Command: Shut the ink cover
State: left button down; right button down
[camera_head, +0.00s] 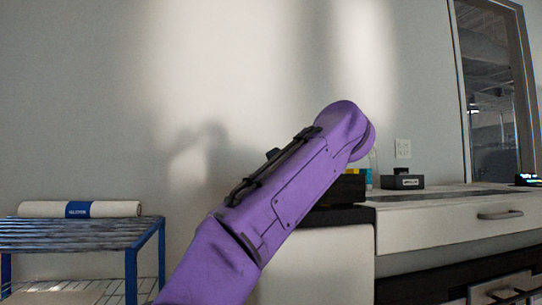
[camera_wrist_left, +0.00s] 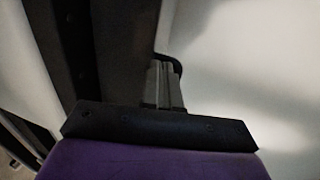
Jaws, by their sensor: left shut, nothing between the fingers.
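A white cabinet-like body (camera_head: 325,265) with a dark top (camera_head: 345,216) stands right of centre, partly behind my purple left arm. It may be the printer with the ink cover, but I cannot pick out the cover in the head view. In the left wrist view, dark panels (camera_wrist_left: 125,45) stand at the left, close to my left gripper (camera_wrist_left: 165,85). I cannot tell whether one is the cover or whether the gripper touches it. The gripper is shut and empty. In the head view the arm hides it. My right gripper is not in view.
A white counter (camera_head: 450,228) with a drawer handle lies at the right. A small black box (camera_head: 402,181) stands on it. A blue rack (camera_head: 146,248) with a white roll (camera_head: 80,209) stands at the left. A pale wall (camera_head: 120,90) fills the back.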

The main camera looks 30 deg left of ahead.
pick_arm(q)
notch_tip(320, 180, up, 5)
jog(key=p, duration=0.5)
jog(key=b+v, duration=0.2)
jog(key=v, duration=0.7)
jog(key=shift+s+d+f, duration=0.15)
jog(key=shift+s+d, duration=0.15)
